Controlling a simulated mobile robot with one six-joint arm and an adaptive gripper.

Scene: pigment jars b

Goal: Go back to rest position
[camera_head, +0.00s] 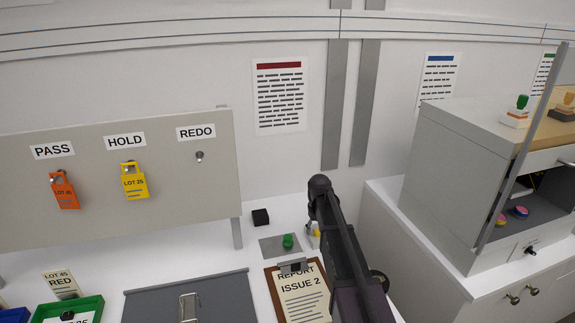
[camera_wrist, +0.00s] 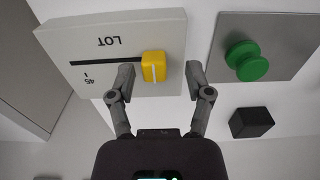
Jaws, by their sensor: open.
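My gripper (camera_wrist: 158,85) is open and empty in the wrist view. Its fingers stand either side of a yellow slider knob (camera_wrist: 154,66) on a pale panel (camera_wrist: 170,28) marked LOT and 45. Whether a finger touches the knob I cannot tell. The panel's dark slot runs left from the knob. In the head view my dark arm reaches over the counter and hides most of the panel and the gripper; a bit of yellow (camera_head: 316,232) shows beside the arm.
A green button (camera_wrist: 246,62) on a grey plate and a black block (camera_wrist: 251,122) are close by. A clipboard (camera_head: 300,296) lies beside my arm. A tag board (camera_head: 110,190) stands at left, and a grey cabinet (camera_head: 450,180) with an open front at right.

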